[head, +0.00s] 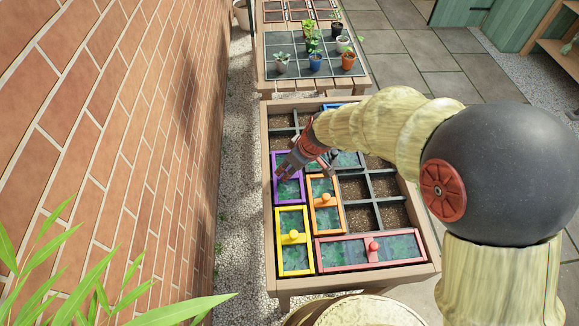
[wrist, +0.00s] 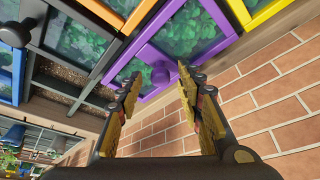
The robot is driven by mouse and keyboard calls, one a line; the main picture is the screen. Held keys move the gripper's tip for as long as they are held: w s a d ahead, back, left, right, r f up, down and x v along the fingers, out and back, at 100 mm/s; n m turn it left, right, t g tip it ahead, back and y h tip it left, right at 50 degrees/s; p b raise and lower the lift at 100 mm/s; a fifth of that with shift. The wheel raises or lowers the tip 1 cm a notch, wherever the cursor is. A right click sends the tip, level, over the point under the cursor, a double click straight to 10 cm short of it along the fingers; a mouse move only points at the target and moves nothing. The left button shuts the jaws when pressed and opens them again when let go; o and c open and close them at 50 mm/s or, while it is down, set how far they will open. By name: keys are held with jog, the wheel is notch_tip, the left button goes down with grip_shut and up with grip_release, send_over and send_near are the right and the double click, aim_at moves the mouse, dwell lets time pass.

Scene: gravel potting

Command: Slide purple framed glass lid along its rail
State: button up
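The purple framed glass lid (head: 275,184) lies at the left side of the planter box, with green leaves under its glass. In the wrist view the purple frame (wrist: 146,51) fills the upper middle, and its round purple knob (wrist: 160,76) shows between my fingertips. My gripper (head: 284,172) is over the lid, its fingers hiding part of it in the head view. In the wrist view my gripper (wrist: 158,80) is open, with a finger on each side of the knob and gaps visible. I cannot tell how far down the fingers reach around the knob.
A yellow lid (head: 279,240) is nearer than the purple one, an orange lid (head: 341,215) is to its right, and a red lid (head: 318,256) lies along the front. Open soil cells (head: 361,218) are on the right. A brick wall (head: 120,150) runs along the left.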

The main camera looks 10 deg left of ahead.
jog(key=v, duration=1.2)
dwell(0.3)
jog(key=s+d+r+m+t+h, duration=0.1)
jog(key=s+d+r+m+h, duration=0.1)
jog(key=s+d+r+m, duration=0.4)
jog(key=s+d+r+m+t+h, duration=0.1)
jog(key=s+d+r+m, duration=0.5)
jog(key=s+d, duration=0.6)
jog(key=d+t, duration=0.1)
jog(key=d, duration=0.5)
jog(key=shift+r+h, duration=0.25)
jog(key=shift+h, duration=0.15)
